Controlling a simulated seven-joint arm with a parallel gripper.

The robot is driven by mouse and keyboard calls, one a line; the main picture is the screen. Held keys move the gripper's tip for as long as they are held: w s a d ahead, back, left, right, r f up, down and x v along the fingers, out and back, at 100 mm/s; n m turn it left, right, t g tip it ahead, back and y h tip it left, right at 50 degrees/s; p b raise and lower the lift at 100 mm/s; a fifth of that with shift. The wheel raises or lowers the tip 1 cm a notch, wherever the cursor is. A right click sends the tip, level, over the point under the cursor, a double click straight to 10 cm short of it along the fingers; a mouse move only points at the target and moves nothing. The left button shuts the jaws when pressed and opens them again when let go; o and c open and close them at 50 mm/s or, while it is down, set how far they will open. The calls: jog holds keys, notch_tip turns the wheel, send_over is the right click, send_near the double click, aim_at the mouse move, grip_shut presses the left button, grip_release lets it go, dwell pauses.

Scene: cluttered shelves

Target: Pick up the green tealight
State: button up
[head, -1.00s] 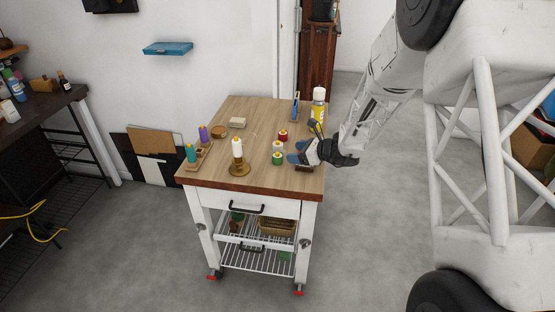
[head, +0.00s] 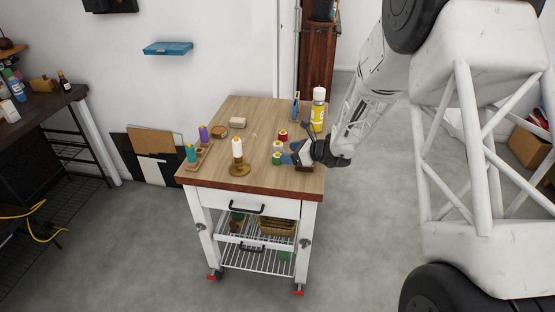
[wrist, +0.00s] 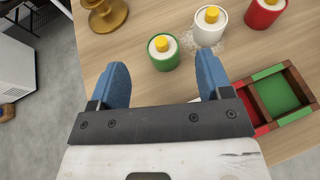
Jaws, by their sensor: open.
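The green tealight (wrist: 164,53) is a short green cup with white top and yellow tip. In the head view the green tealight (head: 277,159) stands on the wooden cart top (head: 225,180), just left of my gripper (head: 293,153).
A white tealight (wrist: 209,26) and a red one (wrist: 265,12) stand behind the green one. A brass candle holder (wrist: 104,14) is at the upper left. A compartmented red and green box (wrist: 285,98) sits close to the right finger.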

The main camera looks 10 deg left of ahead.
aim_at(279, 153)
jog(key=shift+x, duration=2.6)
jog(key=shift+w, duration=0.1)
jog(key=c, duration=1)
